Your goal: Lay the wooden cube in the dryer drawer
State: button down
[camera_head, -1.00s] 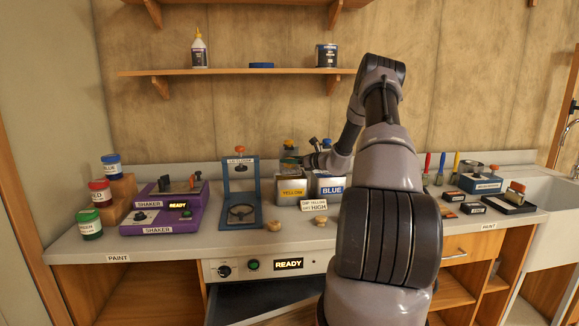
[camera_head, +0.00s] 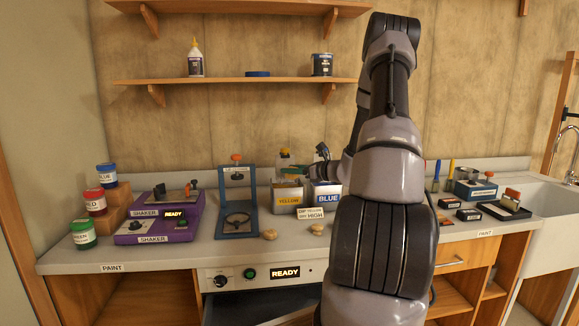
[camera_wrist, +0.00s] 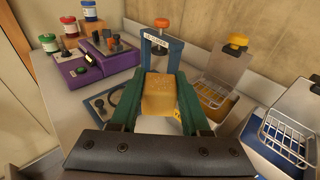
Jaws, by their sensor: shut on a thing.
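The wooden cube (camera_wrist: 158,98), with an ochre-yellow surface, sits between the green fingers of my gripper (camera_wrist: 157,86) in the wrist view. My gripper is shut on it and holds it above the counter.
A yellow tin (camera_head: 287,196) and a blue tin (camera_head: 325,193) stand at the back, with wire baskets seen in the wrist view. A blue clamp stand (camera_head: 238,200) and purple shakers (camera_head: 150,228) stand to the left. Two small knobs (camera_head: 269,234) lie near the front edge.

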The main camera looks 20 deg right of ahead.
jog(key=s+a+r+m+t+h, duration=0.1)
jog(key=s+a+r+m+h, duration=0.15)
jog(key=a, duration=1.15)
jog(key=w+f+m+t+h, duration=0.1)
jog(key=w+f+m+h, duration=0.15)
jog(key=f, duration=0.35)
jog(key=w+f+m+h, duration=0.1)
jog(key=f+h, duration=0.2)
jog(key=f, duration=0.4)
jog(key=s+r, duration=0.2)
jog(key=s, duration=0.3)
jog(key=shift+s+r, duration=0.3)
jog(key=shift+d, duration=0.15)
